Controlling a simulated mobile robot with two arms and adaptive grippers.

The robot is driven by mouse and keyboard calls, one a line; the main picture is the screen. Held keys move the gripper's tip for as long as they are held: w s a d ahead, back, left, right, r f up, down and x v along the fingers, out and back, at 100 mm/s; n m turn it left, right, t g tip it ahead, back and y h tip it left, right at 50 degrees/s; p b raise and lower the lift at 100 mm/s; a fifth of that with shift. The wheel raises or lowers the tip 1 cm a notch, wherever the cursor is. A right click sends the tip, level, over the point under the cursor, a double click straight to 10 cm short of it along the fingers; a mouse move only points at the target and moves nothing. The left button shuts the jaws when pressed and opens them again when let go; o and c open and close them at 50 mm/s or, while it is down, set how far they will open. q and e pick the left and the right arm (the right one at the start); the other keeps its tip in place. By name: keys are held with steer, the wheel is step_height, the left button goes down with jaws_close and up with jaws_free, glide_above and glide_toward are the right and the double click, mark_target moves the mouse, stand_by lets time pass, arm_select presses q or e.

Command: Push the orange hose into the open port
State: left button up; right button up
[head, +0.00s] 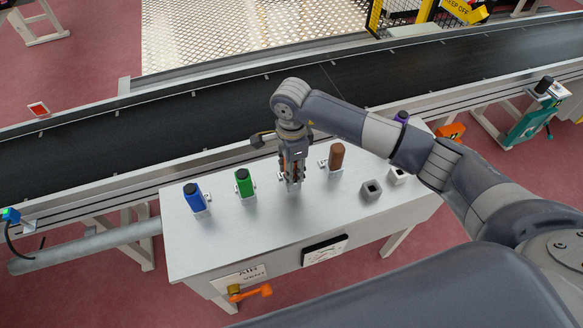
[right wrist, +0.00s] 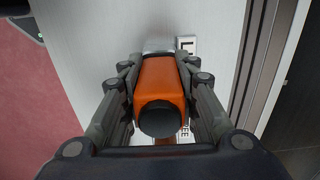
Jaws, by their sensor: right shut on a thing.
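My right gripper (head: 291,170) is shut on the orange hose (right wrist: 162,82), a short orange block with a black round end. In the right wrist view the fingers hold it from both sides, black end towards the camera. In the head view only slivers of orange show between the fingers, low over the grey table (head: 225,240). A pale metal block (right wrist: 158,46) shows at the hose's far end. Whether the hose sits inside a port there is hidden. A grey square port (head: 371,190) stands empty to the right. My left gripper is not in view.
Blue (head: 194,197), green (head: 244,182) and brown (head: 336,156) hoses stand in a row beside the gripper. A purple piece (head: 402,117) is partly behind my arm. A white empty port (head: 398,175) is at right. A dark conveyor (head: 190,115) runs behind the table.

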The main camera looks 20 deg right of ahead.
steer(key=shift+f+b, duration=0.35)
steer(key=shift+f, duration=0.1)
steer(key=o, duration=1.2)
step_height(320, 180, up, 12)
steer(key=shift+r, duration=0.1)
